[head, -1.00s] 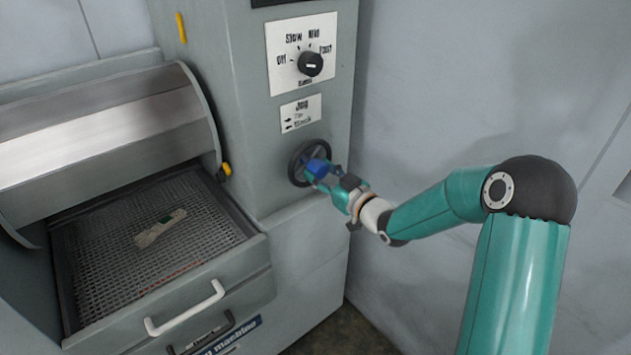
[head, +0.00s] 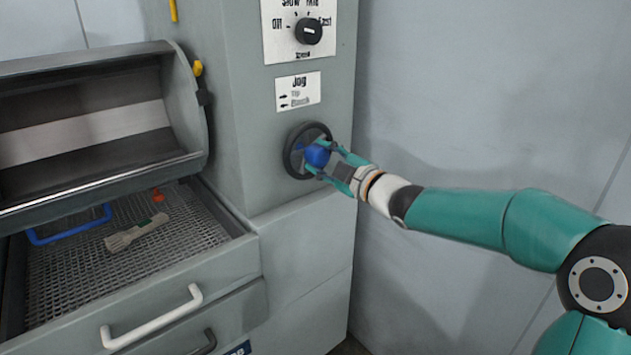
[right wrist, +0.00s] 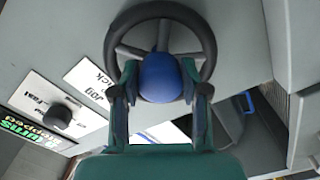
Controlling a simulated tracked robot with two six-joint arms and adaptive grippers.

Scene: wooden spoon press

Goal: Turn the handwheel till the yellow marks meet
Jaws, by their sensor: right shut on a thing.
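The dark handwheel (head: 289,152) is on the grey machine's side panel, below the Jog label. My right gripper (head: 318,160) is shut on the wheel's blue knob (head: 317,154). In the right wrist view the two fingers (right wrist: 160,80) sit on either side of the blue knob (right wrist: 159,75), with the wheel rim (right wrist: 209,45) behind. One yellow mark (head: 174,10) is high on the machine body, at the top edge of the picture. The other yellow mark (head: 198,67) is on the curved cover's (head: 190,110) edge, lower and a little right. The two marks are apart. My left gripper is not in view.
A dial (head: 308,31) and Jog label (head: 298,92) are above the wheel. Below the raised cover, a mesh tray (head: 190,240) holds a pale spoon-shaped piece (head: 135,233), a small red thing (head: 158,195) and a blue handle (head: 70,228). A white handle (head: 150,322) juts out in front.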

